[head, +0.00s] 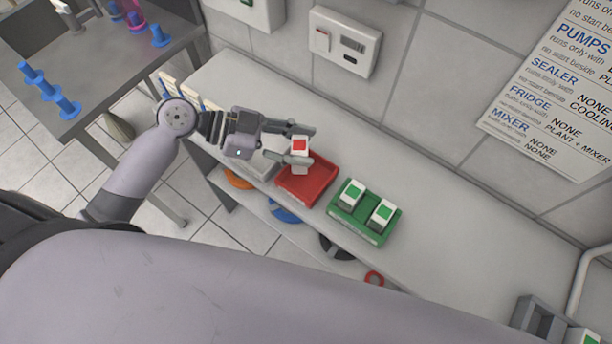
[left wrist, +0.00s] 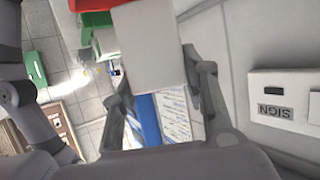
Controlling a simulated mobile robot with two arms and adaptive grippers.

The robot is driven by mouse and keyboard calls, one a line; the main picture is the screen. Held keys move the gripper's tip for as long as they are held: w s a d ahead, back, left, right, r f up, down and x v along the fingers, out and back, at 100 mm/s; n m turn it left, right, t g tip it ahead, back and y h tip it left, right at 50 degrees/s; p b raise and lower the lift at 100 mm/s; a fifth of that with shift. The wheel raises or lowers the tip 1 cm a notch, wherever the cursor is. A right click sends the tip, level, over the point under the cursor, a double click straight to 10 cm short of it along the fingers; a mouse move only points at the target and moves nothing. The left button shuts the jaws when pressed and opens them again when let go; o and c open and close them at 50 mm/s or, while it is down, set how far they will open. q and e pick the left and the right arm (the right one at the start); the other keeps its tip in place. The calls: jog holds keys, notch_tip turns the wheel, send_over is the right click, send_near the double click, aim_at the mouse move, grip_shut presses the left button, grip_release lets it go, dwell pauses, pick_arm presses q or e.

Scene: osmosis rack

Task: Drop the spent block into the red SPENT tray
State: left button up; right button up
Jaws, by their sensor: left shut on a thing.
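The spent block (head: 300,146) is white with a red square on top. My left gripper (head: 299,148) is shut on it, one finger on each side. In the left wrist view the block (left wrist: 147,48) shows as a plain pale face between the fingers (left wrist: 158,95). The red tray (head: 306,188) lies on the bench just below the block in the head view. The block appears held above the tray's back part; the exact height is hard to tell. The tray's inside looks empty where it shows. A strip of the red tray (left wrist: 92,4) shows in the left wrist view. My right gripper is not in view.
A green tray (head: 358,232) with two green-topped white blocks stands right of the red tray. A grey tray (head: 262,166) lies left of it, partly behind my gripper. Wall boxes (head: 344,42) stand behind.

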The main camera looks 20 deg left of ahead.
pick_arm(q)
jog(key=o, duration=1.2)
jog(key=shift+o, duration=0.5)
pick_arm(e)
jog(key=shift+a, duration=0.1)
pick_arm(q)
jog(key=v, duration=1.2)
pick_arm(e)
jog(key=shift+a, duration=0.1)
pick_arm(q)
jog(key=shift+r, duration=0.1)
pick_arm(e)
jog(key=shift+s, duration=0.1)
